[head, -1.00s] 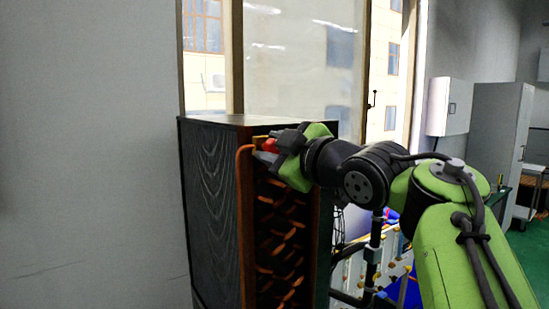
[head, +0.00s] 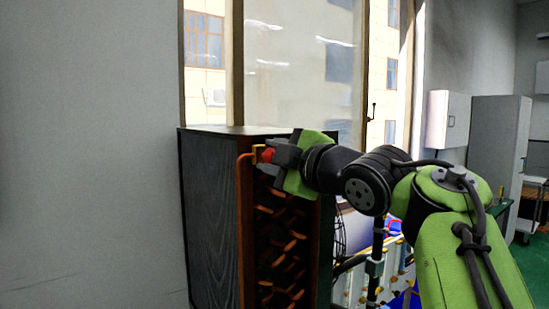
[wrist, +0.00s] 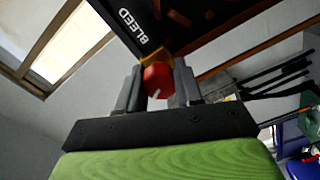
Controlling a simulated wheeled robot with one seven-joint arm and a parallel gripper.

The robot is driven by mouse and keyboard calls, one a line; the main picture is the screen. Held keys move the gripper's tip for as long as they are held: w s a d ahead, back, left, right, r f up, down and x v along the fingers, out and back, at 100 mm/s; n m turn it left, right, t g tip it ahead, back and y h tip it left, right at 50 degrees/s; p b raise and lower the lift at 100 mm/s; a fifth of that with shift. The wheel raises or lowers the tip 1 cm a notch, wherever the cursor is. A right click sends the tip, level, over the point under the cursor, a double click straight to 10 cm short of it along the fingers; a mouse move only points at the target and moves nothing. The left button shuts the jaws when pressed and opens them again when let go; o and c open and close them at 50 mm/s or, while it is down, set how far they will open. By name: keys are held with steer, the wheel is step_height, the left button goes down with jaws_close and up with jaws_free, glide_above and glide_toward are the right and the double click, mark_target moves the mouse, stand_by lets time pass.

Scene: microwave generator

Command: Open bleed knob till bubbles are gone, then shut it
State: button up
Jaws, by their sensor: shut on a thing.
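The red bleed knob (wrist: 158,80) has a white pointer mark and sits on a brass fitting (wrist: 155,57) below the "BLEED" label (wrist: 135,28) in the wrist view. My gripper (wrist: 159,85) has its two grey fingers on either side of the knob, shut on it. In the head view my gripper (head: 272,155) reaches in from the right to the red knob (head: 266,154) at the cabinet's upper front. The knob is partly hidden by the fingers. I see no bubbles or sight glass in these frames.
A dark wood-grained cabinet (head: 212,215) with copper coils (head: 283,245) in its open front stands by the window. A copper pipe (head: 241,200) runs down its front edge. A rack with pipes (head: 352,285) stands to the right, behind my arm.

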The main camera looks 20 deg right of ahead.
steer(key=o, duration=1)
steer(key=shift+o, duration=0.2)
steer(key=v, duration=1.5)
steer(key=shift+s+p, duration=0.35)
steer(key=shift+p, duration=0.05)
steer(key=shift+d, duration=0.1)
